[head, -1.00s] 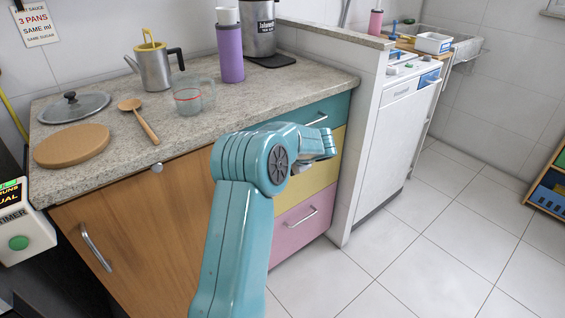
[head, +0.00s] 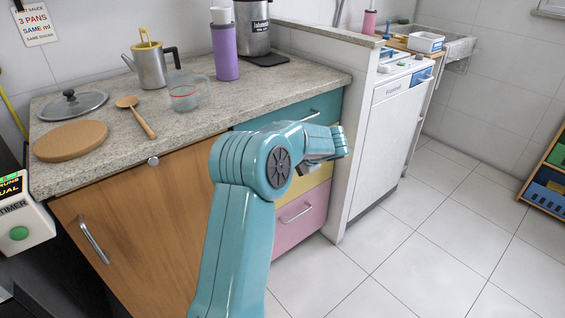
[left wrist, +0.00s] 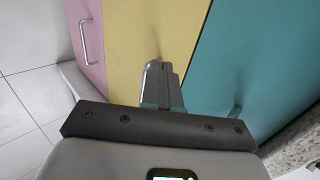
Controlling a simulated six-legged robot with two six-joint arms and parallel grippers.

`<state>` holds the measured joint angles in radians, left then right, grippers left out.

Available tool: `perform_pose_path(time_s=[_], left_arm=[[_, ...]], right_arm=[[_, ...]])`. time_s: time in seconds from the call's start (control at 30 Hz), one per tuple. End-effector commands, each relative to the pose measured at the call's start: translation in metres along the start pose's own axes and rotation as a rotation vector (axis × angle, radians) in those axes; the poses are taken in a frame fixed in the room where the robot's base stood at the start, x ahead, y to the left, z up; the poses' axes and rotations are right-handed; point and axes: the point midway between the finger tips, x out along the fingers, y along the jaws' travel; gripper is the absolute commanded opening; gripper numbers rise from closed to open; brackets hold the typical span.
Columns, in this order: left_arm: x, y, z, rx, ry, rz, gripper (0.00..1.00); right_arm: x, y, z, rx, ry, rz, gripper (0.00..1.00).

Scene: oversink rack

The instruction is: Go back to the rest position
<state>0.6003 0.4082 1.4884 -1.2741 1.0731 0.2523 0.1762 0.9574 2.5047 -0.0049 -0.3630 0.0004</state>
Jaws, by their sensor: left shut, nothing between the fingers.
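My left arm rises from the bottom middle of the head view and bends at the elbow, with its forearm reaching right in front of the drawers. In the left wrist view my left gripper (left wrist: 157,68) is shut and empty, its fingers together. They show against the yellow drawer (left wrist: 135,30), close to its edge with the teal drawer (left wrist: 245,60). I cannot tell whether they touch the front. In the head view the fingertips are not clearly seen. My right gripper is in neither view.
A pink drawer (head: 292,225) is below. A low wall (head: 358,150) stands right of the drawers. Floor (head: 440,240) is clear.

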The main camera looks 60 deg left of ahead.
Motion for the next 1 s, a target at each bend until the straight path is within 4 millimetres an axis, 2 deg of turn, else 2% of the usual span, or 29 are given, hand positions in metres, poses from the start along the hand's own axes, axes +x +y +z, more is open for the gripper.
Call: perform_pose_path(time_s=[0.1,0.33,0.5,0.67,0.73,0.77,0.87,0.97,1.0], left_arm=[[-0.025,-0.003,-0.001,0.001,0.001,0.001,0.0],[-0.061,-0.002,-0.001,0.002,-0.001,0.001,0.0],[-0.071,-0.001,0.0,0.001,-0.002,0.002,0.0],[-0.072,0.0,0.0,0.001,-0.003,0.002,0.0],[-0.071,0.007,-0.001,0.011,0.002,0.014,0.0],[-0.07,0.013,-0.003,0.021,0.007,0.027,0.0],[-0.066,0.058,-0.011,0.082,0.039,0.117,0.0],[-0.065,0.134,-0.017,0.171,0.087,0.274,0.0],[-0.067,0.169,-0.016,0.205,0.105,0.348,0.0]], right_arm=[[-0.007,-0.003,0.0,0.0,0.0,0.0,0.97],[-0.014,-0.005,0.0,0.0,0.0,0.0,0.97],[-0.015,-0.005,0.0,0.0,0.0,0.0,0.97],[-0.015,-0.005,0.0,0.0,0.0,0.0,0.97],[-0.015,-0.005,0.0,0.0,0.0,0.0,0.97],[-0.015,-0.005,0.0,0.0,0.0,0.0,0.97],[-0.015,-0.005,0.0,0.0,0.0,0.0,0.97],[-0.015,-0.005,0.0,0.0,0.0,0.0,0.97],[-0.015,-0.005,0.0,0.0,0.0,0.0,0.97]])
